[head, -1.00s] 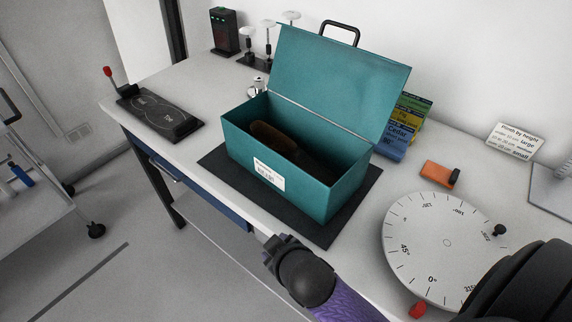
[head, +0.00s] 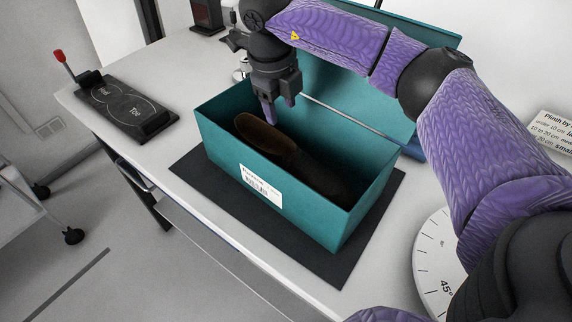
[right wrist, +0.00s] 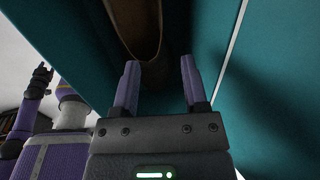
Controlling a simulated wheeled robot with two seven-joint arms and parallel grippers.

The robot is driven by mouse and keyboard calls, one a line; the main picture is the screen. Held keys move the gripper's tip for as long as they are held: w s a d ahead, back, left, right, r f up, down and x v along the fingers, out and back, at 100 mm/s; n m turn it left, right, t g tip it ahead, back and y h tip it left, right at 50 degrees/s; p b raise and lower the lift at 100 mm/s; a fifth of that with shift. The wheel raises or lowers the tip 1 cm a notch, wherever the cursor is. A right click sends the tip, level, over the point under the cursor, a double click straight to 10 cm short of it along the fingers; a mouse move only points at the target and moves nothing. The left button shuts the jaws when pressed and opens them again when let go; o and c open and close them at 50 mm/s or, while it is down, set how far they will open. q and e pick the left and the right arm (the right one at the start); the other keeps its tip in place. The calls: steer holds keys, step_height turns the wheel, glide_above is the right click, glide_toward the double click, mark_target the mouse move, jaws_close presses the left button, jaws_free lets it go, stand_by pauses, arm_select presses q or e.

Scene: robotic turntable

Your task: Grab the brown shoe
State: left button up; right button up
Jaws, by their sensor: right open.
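The brown shoe (head: 285,150) lies inside the open teal box (head: 215,149), its rounded end toward the box's left end. My right gripper (head: 281,108) points down into the box from above, at the back edge of the shoe's left part. In the right wrist view its two purple fingers (right wrist: 156,88) are apart, with the shoe (right wrist: 142,30) just beyond them. Nothing is held between the fingers. A dark gripper-like end of my other arm (right wrist: 40,80) shows small at the left of the right wrist view; its jaws are unclear.
The box stands on a dark mat (head: 335,268). Its raised lid (head: 350,85) stands behind, close to my right arm. A black foot-measuring plate (head: 128,108) lies to the left. A white dial turntable (head: 432,265) is at the right, partly hidden by my arm.

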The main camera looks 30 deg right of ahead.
mark_target(289, 144)
steer(key=f, duration=0.3)
steer(key=d+f+b, duration=0.1)
steer(key=f, duration=0.5)
steer(key=shift+s+d+f+b, duration=0.1)
steer(key=shift+s+d+b, duration=0.15)
steer(key=shift+s+b, duration=0.15)
steer(key=shift+f, duration=0.35)
steer(key=shift+r, duration=0.1)
jaws_close()
arm_select(q)
steer(key=shift+s+a+f, duration=0.35)
steer(key=shift+s+f, duration=0.05)
steer(key=shift+f, duration=0.2)
steer(key=shift+s+a+f, duration=0.3)
steer(key=shift+s+f, duration=0.05)
steer(key=shift+f, duration=0.25)
steer(key=shift+w+d, duration=0.1)
steer(key=shift+w, duration=0.05)
